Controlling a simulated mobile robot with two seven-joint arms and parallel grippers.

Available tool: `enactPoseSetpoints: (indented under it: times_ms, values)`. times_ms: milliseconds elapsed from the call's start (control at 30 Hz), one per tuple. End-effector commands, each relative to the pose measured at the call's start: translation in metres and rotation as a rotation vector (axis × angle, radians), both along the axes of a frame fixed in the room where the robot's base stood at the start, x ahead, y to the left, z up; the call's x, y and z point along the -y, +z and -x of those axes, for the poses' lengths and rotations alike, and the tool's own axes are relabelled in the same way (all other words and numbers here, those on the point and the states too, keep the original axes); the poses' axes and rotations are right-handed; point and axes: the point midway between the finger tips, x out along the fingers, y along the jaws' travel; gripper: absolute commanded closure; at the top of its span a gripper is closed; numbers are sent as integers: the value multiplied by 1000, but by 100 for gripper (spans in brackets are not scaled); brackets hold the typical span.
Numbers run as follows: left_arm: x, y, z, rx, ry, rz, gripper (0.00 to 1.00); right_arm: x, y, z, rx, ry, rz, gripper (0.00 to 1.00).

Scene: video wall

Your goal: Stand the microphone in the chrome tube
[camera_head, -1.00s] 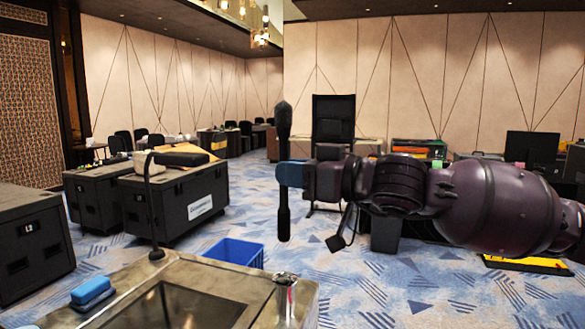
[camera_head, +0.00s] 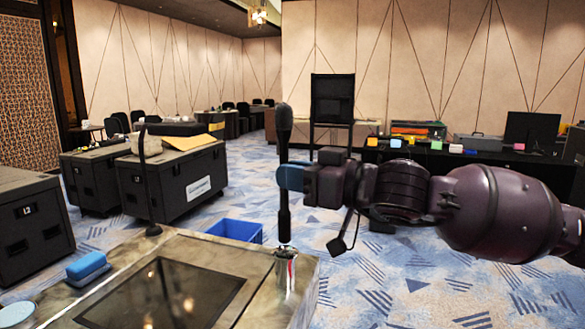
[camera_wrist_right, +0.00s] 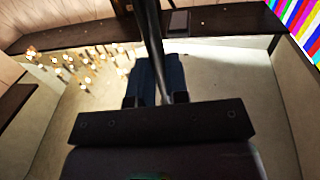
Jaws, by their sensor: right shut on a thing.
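The microphone (camera_head: 284,215) is black, long and upright, with its thicker head at the top. My right gripper (camera_head: 290,178) comes in from the right and is shut on its middle. The right wrist view shows the dark shaft (camera_wrist_right: 152,45) between the blue fingers. The chrome tube (camera_head: 286,272) stands upright at the right corner of the stone-look table top. The microphone's lower end shows at the tube's mouth in line with it; I cannot tell whether it is just above or slightly inside. My left gripper is not in view.
The table (camera_head: 265,312) has a dark inset panel (camera_head: 165,295), a thin gooseneck stand (camera_head: 147,190) and a blue sponge-like block (camera_head: 87,266). A blue crate (camera_head: 236,230) is on the floor behind. Black cases (camera_head: 175,185) stand at left. Patterned floor is open at right.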

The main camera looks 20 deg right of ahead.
Motion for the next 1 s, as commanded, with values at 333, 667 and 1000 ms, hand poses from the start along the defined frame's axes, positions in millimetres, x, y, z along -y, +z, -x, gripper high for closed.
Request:
enactPoseSetpoints:
  times_ms: [333, 667, 1000]
  values:
    - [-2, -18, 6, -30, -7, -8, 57, 0, -24, -1, -4, 0, 0, 100]
    - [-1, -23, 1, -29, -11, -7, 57, 0, -42, -1, -3, 1, 0, 100]
    - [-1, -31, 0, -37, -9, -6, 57, 0, -56, -1, -3, 0, 0, 100]
